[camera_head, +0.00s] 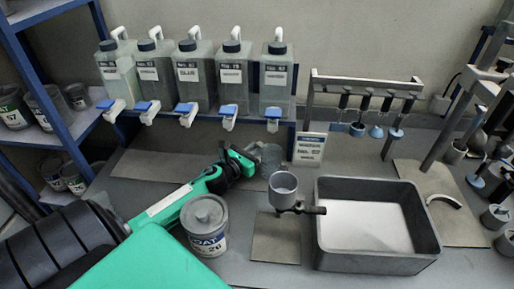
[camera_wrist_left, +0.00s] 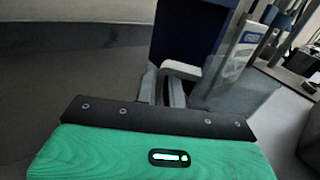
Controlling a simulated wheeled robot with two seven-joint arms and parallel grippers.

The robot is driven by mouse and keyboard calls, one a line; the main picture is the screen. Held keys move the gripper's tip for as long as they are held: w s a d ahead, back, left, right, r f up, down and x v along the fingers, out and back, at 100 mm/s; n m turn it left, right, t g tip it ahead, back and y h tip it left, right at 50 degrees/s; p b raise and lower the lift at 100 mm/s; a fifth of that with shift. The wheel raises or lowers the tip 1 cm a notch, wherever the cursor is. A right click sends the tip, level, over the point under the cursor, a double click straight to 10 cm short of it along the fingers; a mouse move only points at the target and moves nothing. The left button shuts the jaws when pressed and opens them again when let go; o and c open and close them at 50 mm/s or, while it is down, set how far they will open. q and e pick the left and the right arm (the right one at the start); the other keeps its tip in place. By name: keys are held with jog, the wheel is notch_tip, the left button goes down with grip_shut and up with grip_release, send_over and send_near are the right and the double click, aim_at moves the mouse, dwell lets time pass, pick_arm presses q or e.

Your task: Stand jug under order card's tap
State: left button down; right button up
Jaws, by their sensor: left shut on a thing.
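The grey translucent jug (camera_head: 268,158) is at the fingers of my left gripper (camera_head: 243,160), left of the order card, and the gripper is shut on it. In the left wrist view the fingers (camera_wrist_left: 175,88) show in front of the jug's clear grey side (camera_wrist_left: 238,92). The order card (camera_head: 308,149) stands upright by the rack; it seems to read "No. 57", its smaller words too blurred to read. Several labelled tanks stand in a row, with blue-levered taps below; the middle tap (camera_head: 187,114) and the rightmost tap (camera_head: 272,119) are up behind the jug. My right gripper is out of view.
A lidded grey can (camera_head: 206,227) stands close beside my left forearm. A small cup on a stand (camera_head: 284,190) and a large grey tray (camera_head: 379,262) lie to the right. A blue shelf (camera_head: 59,140) holds tins at the left. Some bench under the taps is clear.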

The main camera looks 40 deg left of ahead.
pick_arm(q)
jog(key=shift+f, duration=0.15)
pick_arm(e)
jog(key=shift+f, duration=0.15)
pick_arm(q)
jog(key=c, duration=1.4)
grip_release()
jog(key=shift+s, duration=0.1)
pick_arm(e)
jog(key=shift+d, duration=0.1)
